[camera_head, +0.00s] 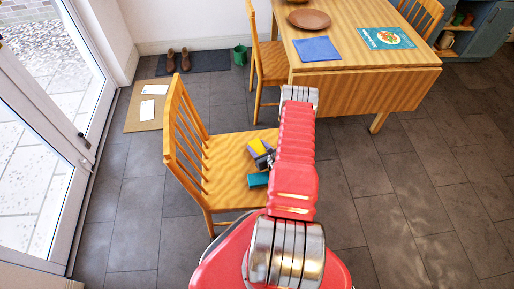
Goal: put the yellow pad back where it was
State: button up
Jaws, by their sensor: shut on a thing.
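The yellow pad (265,146) shows as a small yellow patch over the seat of the near wooden chair (226,160). My gripper (262,155) is beside the pad and shut on it, small and partly hidden behind my red arm. I cannot tell whether the pad touches the seat. A teal pad (257,180) lies on the same seat, close to the front right, partly hidden by my arm.
A wooden table (340,75) behind holds a blue mat (317,49), a brown plate (309,19) and a teal placemat (386,38). Another chair (270,60) stands at its left. Glass doors (40,130) are at left. Tiled floor at right is clear.

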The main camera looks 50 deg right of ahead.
jog(key=o, duration=1.1)
jog(key=v, duration=1.2)
jog(key=shift+r, duration=0.15)
